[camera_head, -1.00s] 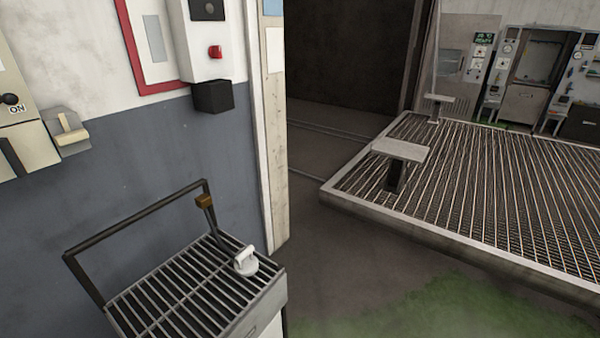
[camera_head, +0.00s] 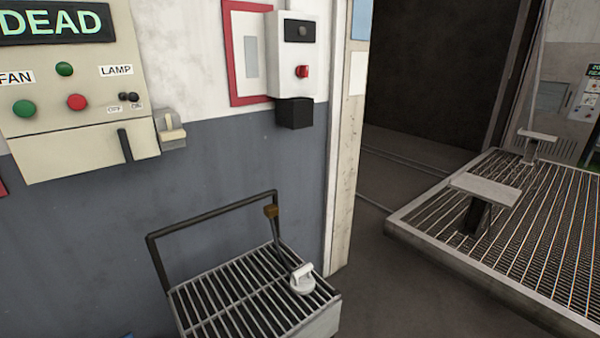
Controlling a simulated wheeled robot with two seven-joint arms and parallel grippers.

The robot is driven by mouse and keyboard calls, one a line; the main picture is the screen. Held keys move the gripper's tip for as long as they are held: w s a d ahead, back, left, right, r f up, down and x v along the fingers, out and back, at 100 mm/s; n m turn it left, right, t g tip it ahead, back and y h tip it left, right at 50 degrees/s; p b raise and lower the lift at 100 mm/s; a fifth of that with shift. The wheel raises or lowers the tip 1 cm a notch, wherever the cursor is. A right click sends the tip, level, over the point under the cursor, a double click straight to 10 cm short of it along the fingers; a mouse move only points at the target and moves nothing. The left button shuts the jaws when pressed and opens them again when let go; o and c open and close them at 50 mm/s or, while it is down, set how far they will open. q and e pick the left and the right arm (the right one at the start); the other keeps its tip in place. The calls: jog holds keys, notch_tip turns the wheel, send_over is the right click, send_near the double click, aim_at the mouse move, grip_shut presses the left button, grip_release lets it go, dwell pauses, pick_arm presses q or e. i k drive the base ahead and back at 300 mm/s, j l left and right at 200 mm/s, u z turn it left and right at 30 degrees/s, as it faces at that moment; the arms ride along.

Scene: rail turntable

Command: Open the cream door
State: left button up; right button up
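A cream control box (camera_head: 100,55) is on the wall at the upper left. Its lower part is a cream panel (camera_head: 75,155) with a dark upright bar handle (camera_head: 124,145) near its right end. This panel looks closed and may be the cream door; I cannot tell for sure. The box's left edge is cut off by the picture. Neither of my grippers is in view.
A small cream switch (camera_head: 172,130) is right of the box. A slatted metal rack (camera_head: 235,290) holding a white handled object (camera_head: 302,280) stands below against the wall. A white-and-black wall unit (camera_head: 297,60) and a grated platform (camera_head: 510,240) are at the right.

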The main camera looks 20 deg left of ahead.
aim_at(40, 156)
jog(key=u, duration=1.8)
